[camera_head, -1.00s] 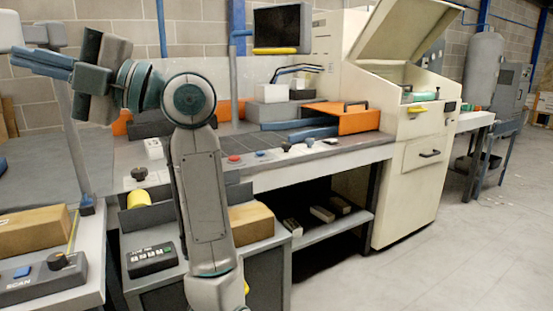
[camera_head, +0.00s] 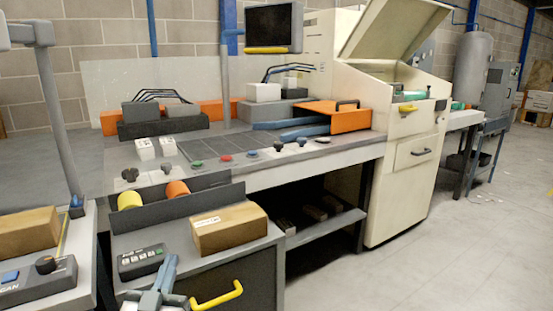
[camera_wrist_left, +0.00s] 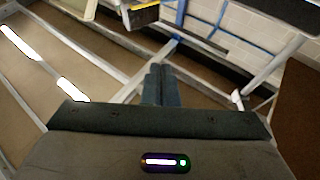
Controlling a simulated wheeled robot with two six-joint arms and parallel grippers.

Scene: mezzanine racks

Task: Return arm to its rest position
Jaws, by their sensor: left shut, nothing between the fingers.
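My left gripper (camera_head: 170,264) shows at the bottom of the head view, with its blue fingers pointing up the picture in front of the grey cabinet. In the left wrist view the two blue fingers (camera_wrist_left: 161,84) lie side by side, shut, with nothing between them. Most of my left arm is out of the head view. My right gripper is in neither view.
A grey cabinet with a yellow handle (camera_head: 217,296) carries a cardboard box (camera_head: 229,229) and a button panel (camera_head: 141,261), close to the left gripper. A workbench (camera_head: 330,163) stands behind. Open floor (camera_head: 450,265) lies at the right.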

